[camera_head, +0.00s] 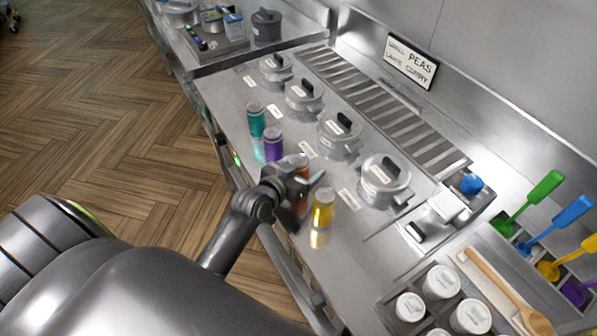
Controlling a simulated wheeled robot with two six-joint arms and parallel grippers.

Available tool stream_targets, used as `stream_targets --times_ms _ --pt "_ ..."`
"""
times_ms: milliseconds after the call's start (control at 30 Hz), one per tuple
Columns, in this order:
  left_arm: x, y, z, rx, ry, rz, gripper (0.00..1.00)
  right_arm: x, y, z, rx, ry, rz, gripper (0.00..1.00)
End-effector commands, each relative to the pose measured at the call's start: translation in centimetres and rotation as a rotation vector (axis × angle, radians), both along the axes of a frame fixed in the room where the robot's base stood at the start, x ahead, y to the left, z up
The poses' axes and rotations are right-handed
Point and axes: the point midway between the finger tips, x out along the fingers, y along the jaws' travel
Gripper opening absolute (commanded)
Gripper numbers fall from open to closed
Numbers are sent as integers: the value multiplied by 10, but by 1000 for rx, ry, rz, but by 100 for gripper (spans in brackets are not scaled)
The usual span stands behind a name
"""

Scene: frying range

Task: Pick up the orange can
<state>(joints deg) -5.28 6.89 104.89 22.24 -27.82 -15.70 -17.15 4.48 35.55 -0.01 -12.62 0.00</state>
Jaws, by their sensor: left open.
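The orange can (300,162) stands on the steel range top, between the purple can (273,145) and the yellow can (323,210). My left gripper (308,190) is in front of it and hides most of it; only its upper part shows clearly. The gripper is open, with its jaws pointing right toward the space by the orange and yellow cans. I cannot tell whether a finger touches the orange can. My right gripper is not in view.
A teal can (256,119) stands beyond the purple one. Several lidded pots, such as the nearest pot (385,181), line the range behind the cans. White-lidded jars (441,282) and coloured ladles (540,188) are at the right. The range's front edge lies under my arm.

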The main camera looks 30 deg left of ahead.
Motion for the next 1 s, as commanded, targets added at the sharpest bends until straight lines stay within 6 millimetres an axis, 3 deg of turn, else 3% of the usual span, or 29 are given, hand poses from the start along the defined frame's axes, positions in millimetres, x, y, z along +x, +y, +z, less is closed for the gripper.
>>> stream_targets --times_ms 167,600,867,1000 --pt "0 0 0 0 0 0 73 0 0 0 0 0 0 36" --pt "0 0 0 0 0 0 17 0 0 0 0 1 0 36" --pt "0 0 4 1 -3 -1 17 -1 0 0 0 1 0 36" --pt "1 0 19 1 -7 -3 17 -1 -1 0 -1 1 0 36"
